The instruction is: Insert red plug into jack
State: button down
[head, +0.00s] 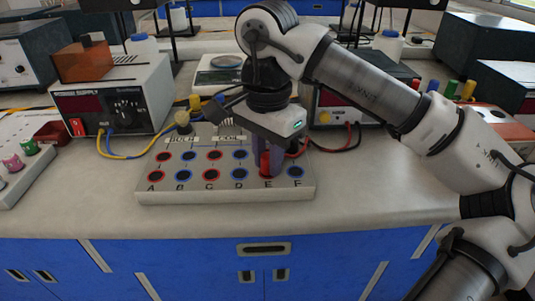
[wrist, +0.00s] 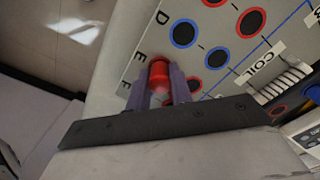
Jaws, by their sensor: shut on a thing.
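The jack board (head: 225,187) is a pale box on the bench, with red-ringed and blue-ringed jacks over the letters A to F. My gripper (head: 268,160) points down over the front jack at E. It is shut on the red plug (head: 265,166), which stands roughly upright between the fingers. In the wrist view my gripper (wrist: 160,90) has one finger on each side of the red plug (wrist: 159,71). The front E jack is hidden under the plug, so I cannot tell whether the tip is in it. The front D jack (head: 239,174) is empty.
A power supply (head: 115,100) with yellow and blue leads stands at the left. Another instrument (head: 335,108) with red and black leads stands behind my arm. The bench front (head: 380,190) is clear.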

jog(key=c, duration=0.8)
grip_release()
jog(key=shift+o, duration=0.2)
jog(key=shift+r, duration=0.1)
jog(key=shift+r+p, duration=2.65)
jog(key=shift+r, duration=0.55)
